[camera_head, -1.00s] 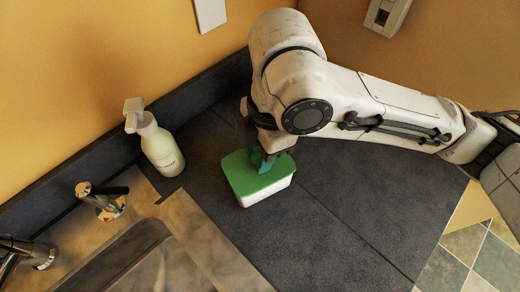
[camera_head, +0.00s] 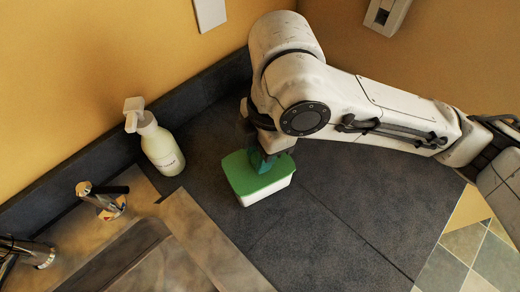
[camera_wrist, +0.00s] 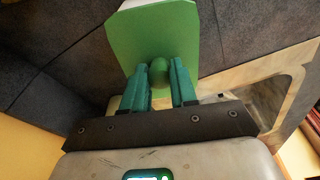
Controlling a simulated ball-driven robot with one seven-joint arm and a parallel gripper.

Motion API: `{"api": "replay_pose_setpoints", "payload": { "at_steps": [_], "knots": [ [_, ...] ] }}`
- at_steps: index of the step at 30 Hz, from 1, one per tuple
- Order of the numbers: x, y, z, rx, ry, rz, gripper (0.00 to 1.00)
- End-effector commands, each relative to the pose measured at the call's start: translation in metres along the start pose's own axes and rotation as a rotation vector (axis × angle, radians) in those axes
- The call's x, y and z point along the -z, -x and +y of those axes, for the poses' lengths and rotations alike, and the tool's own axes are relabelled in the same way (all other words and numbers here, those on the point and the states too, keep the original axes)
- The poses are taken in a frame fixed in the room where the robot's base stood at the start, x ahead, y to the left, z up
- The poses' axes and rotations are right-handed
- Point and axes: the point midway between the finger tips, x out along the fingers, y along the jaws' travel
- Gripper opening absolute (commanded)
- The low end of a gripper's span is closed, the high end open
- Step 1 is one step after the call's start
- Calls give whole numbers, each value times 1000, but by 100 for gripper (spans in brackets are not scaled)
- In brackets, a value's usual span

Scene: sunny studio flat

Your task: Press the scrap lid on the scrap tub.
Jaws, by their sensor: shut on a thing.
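The scrap lid (camera_head: 241,178) is green and rectangular. It lies flat over the white scrap tub (camera_head: 265,194) on the dark counter and covers its top. I cannot tell whether its rim is fully seated. In the wrist view the lid (camera_wrist: 150,38) has a round green knob, and a sliver of the white tub (camera_wrist: 134,3) shows past its far edge. My gripper (camera_head: 263,162) is above the lid, with its teal fingers shut on the knob. The fingers (camera_wrist: 160,74) show on both sides of the knob in the wrist view. The tub's inside is hidden.
A soap dispenser bottle (camera_head: 161,149) stands left of the tub, near the wall. A sink (camera_head: 140,262) with a tap (camera_head: 103,201) is at the lower left. The dark counter (camera_head: 340,215) is clear to the right of the tub.

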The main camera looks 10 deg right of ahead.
Motion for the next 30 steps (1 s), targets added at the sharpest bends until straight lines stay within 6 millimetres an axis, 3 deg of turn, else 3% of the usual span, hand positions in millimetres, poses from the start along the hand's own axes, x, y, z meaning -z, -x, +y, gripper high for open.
{"api": "replay_pose_setpoints", "payload": {
  "at_steps": [7, 8, 9, 16, 21, 30],
  "knots": [
    [0, -1, 0, 1, 0, 0, 0],
    [0, -1, 0, 1, 0, 0, 30],
    [0, -1, 0, 1, 0, 0, 34],
    [0, -1, 0, 1, 0, 0, 56],
    [0, -1, 0, 1, 0, 0, 57],
    [0, -1, 0, 0, 0, 1, 82]
  ]
}}
